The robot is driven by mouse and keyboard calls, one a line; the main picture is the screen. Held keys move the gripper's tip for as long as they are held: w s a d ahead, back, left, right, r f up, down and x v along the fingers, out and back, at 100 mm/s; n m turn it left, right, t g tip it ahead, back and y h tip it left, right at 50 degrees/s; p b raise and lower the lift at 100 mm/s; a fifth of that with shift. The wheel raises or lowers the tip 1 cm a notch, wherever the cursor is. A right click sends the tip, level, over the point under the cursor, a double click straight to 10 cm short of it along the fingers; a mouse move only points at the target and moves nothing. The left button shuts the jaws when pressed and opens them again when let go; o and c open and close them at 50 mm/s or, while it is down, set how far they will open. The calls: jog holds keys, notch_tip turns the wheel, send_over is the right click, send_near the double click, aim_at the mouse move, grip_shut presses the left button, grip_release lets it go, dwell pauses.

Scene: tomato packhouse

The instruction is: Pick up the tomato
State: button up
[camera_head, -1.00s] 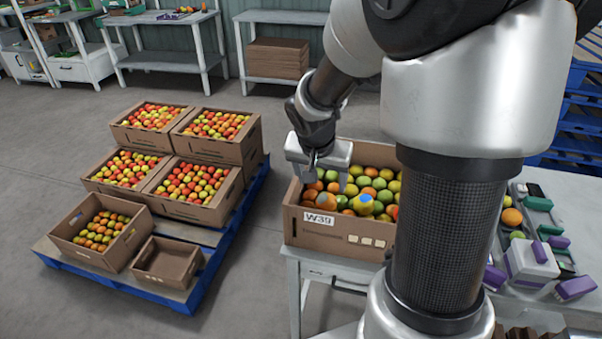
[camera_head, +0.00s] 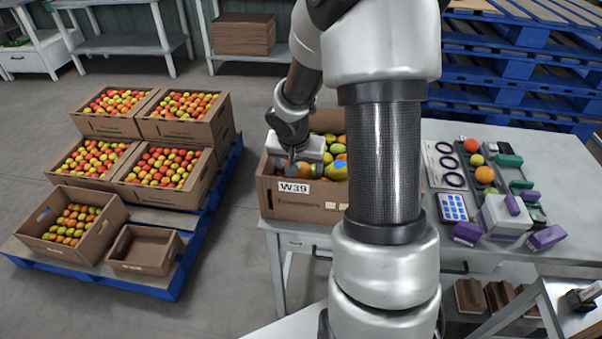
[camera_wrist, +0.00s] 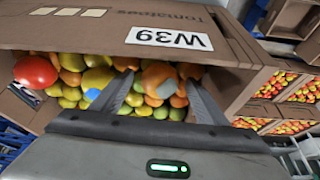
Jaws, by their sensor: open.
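A cardboard crate labelled W39 (camera_head: 268,205) stands on the workbench and holds many green, yellow, orange and red tomatoes. My gripper (camera_head: 292,167) points down into its front left part; my arm hides the crate's right side. In the wrist view the two dark fingers of my gripper (camera_wrist: 163,100) are apart. An orange tomato with a greyish patch (camera_wrist: 160,76) shows between them; I cannot tell whether either finger touches it. A yellow tomato with a blue patch (camera_wrist: 93,82) lies just left of the fingers. A red tomato (camera_wrist: 35,70) shows at the far left.
The crate's labelled wall (camera_wrist: 90,38) is close to my fingers. On the bench to the right are a white box with purple parts (camera_head: 503,217), a blue-and-white pad (camera_head: 452,208) and loose tomatoes. Filled crates stand on a blue pallet (camera_head: 172,285) at left.

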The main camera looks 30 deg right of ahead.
jog(key=c, duration=0.8)
jog(key=shift+r, duration=0.1)
